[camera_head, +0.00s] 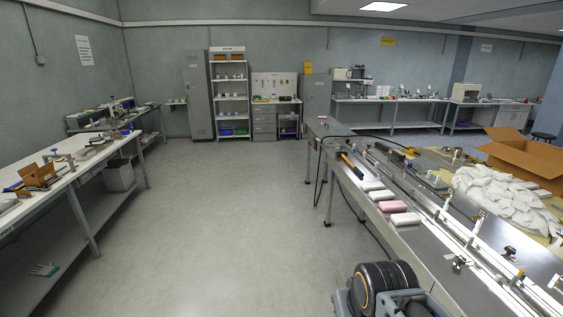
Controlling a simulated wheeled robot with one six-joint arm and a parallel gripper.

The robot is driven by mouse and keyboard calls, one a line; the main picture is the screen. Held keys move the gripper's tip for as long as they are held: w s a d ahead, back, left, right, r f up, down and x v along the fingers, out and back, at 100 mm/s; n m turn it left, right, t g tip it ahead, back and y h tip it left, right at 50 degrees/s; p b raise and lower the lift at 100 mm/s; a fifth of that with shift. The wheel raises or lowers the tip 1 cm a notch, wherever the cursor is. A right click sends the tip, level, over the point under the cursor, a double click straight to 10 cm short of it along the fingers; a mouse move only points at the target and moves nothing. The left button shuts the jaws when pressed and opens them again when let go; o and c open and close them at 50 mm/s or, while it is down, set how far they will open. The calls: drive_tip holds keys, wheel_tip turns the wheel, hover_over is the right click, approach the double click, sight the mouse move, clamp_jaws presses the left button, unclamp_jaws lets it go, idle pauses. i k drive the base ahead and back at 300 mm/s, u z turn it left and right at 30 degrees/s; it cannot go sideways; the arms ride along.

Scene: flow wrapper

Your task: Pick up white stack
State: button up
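White stacks lie in a row along the near left edge of the long metal table at right. Two more white stacks, a middle one (382,195) and a farther one (373,186), lie beyond the pink one. All lie flat and look like small folded blocks. My dark arm part shows at the bottom, short of the row and apart from it. My gripper's fingers are not in view.
The metal table (440,247) carries a rail, a hammer (351,165) and cables. Behind it are a large white heap (500,195) and an open cardboard box (525,158). A workbench (75,180) stands at left. The floor (235,225) between is clear.

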sight(372, 185)
drive_tip(key=u, duration=0.4)
drive_tip(key=i, duration=1.95)
drive_tip(key=z, duration=0.65)
drive_tip(key=i, duration=1.15)
drive_tip(key=z, duration=1.3)
drive_tip(key=i, duration=0.45)
drive_tip(key=z, duration=0.35)
